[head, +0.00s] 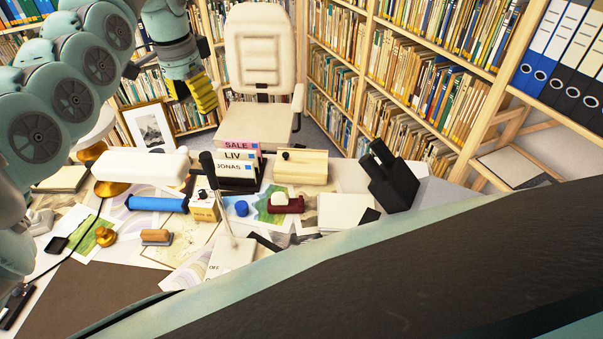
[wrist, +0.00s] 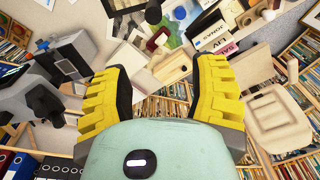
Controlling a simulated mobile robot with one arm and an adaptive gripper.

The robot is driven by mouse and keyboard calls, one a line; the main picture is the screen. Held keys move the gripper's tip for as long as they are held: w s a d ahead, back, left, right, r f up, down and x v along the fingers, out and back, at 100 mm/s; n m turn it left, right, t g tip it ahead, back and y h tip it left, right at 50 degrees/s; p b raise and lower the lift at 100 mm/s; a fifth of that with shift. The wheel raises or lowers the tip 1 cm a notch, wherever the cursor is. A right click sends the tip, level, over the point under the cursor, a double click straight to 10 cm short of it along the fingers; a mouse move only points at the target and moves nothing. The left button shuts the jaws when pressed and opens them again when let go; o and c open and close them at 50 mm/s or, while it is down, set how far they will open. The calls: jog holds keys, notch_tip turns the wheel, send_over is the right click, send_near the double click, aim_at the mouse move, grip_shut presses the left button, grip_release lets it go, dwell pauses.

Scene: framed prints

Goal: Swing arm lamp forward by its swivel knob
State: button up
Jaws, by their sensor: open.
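A white, long lamp-like shade (head: 142,165) stands at the left of the desk, with brass parts (head: 112,188) below it. A thin rod with a black grip (head: 208,168) rises from a white block marked OFF (head: 232,254); I cannot tell whether this is the swivel knob. A dark rounded knob (wrist: 153,12) shows at the top of the wrist view. My gripper (head: 190,92) is open and empty, in the air above the far side of the desk. Its yellow fingers (wrist: 160,92) are apart, with nothing between them. My arm hides part of the left side.
Upright books (head: 238,168), a wooden box (head: 301,167), a blue roll (head: 157,203) and a black holder (head: 390,180) crowd the desk. A white chair (head: 262,50) stands behind it. Bookshelves (head: 425,95) line the back. A framed picture (head: 150,128) leans at left.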

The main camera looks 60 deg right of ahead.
aim_at(208, 165)
jog(key=shift+m+y, duration=0.3)
jog(key=shift+y, duration=0.2)
jog(key=f+p, duration=0.1)
jog(key=f, duration=0.4)
jog(key=f+p, duration=0.2)
jog(key=f, duration=0.3)
jog(key=a+f+p, duration=0.1)
jog(key=f, duration=0.4)
jog(key=shift+s+a, duration=0.1)
jog(key=shift+s, duration=0.2)
jog(key=shift+f, duration=0.65)
jog(key=shift+o, duration=0.5)
jog(key=shift+w+a, duration=0.1)
grip_shut()
